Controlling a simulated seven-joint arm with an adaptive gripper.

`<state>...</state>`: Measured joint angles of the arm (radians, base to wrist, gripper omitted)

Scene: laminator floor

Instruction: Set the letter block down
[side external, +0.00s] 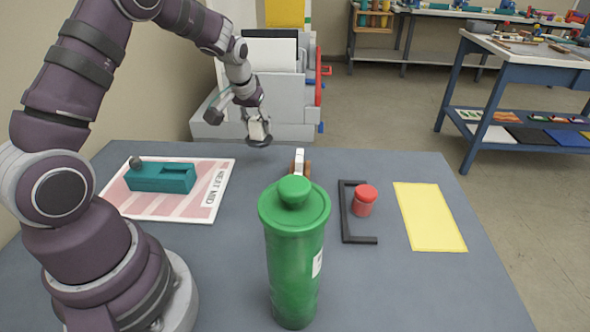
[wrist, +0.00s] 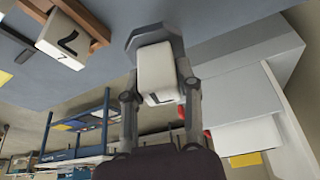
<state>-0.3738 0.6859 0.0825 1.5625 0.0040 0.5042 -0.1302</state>
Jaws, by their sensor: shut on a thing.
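My gripper (side external: 256,122) is at the far edge of the grey-blue table, shut on a white letter block (side external: 257,131). In the wrist view the block (wrist: 156,68) sits between the two fingers, with a dark mark on its lower face that I cannot read. A grey angular piece (wrist: 150,32) shows just beyond the block; I cannot tell whether the block touches it. A second white block (wrist: 62,40) with dark characters rests by a wooden piece (wrist: 84,17). This block (side external: 299,158) also shows behind the green bottle in the side view.
The green lidded bottle (side external: 294,250) stands at the front middle. A grey machine (side external: 275,90) stands behind the table.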

